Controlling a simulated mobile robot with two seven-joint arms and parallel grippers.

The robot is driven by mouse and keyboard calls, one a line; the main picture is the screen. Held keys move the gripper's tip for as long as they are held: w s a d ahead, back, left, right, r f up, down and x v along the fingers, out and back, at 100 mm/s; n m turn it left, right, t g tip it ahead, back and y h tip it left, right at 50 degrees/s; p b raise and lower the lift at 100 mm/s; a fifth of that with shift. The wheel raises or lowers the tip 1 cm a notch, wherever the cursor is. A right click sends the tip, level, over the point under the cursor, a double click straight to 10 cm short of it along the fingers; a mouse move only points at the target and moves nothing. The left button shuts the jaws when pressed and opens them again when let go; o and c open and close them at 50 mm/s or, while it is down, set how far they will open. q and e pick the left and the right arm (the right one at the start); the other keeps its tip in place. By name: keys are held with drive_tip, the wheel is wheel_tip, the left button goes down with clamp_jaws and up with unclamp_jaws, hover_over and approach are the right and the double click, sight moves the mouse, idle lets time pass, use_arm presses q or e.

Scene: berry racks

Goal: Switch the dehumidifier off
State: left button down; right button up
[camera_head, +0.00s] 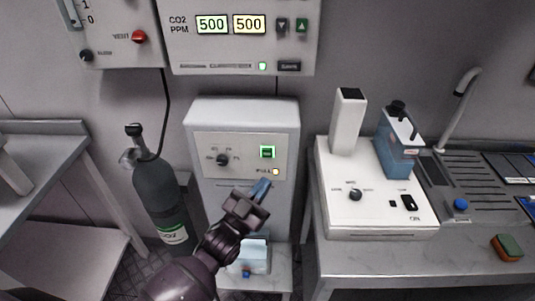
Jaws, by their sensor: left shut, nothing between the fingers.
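The dehumidifier (240,110) is the tall white unit standing in the middle against the wall. Its front panel has a black dial (222,160) on the left. My left gripper (262,187) is in front of the unit, below the switch and lamp. Its fingers are shut and hold nothing. Whether the fingertips touch the unit's front cannot be told. The arm hides part of the unit's lower front. My right gripper is not in view.
A CO2 cylinder (160,195) stands left of the unit. A wall-mounted CO2 controller (245,45) hangs above. On the right bench stands a white device (335,205) with a blue bottle (398,150). A sponge (507,247) lies near the sink. A bench (40,140) is at left.

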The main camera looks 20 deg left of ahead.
sight(267, 153)
use_arm(q)
drive_tip(key=w, duration=0.2)
drive_tip(key=w+a+b, duration=0.1)
drive_tip(key=w, duration=0.2)
drive_tip(key=w+a+b, duration=0.1)
drive_tip(key=w, duration=0.1)
drive_tip(key=shift+w+a, duration=0.1)
drive_tip(key=shift+w, duration=0.15)
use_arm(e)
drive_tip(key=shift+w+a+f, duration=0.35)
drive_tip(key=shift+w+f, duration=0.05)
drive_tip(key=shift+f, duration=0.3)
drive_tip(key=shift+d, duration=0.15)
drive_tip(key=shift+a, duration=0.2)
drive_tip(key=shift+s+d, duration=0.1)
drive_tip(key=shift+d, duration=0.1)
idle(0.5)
use_arm(q)
drive_tip(key=shift+w+a, duration=0.15)
drive_tip(key=shift+w, duration=0.25)
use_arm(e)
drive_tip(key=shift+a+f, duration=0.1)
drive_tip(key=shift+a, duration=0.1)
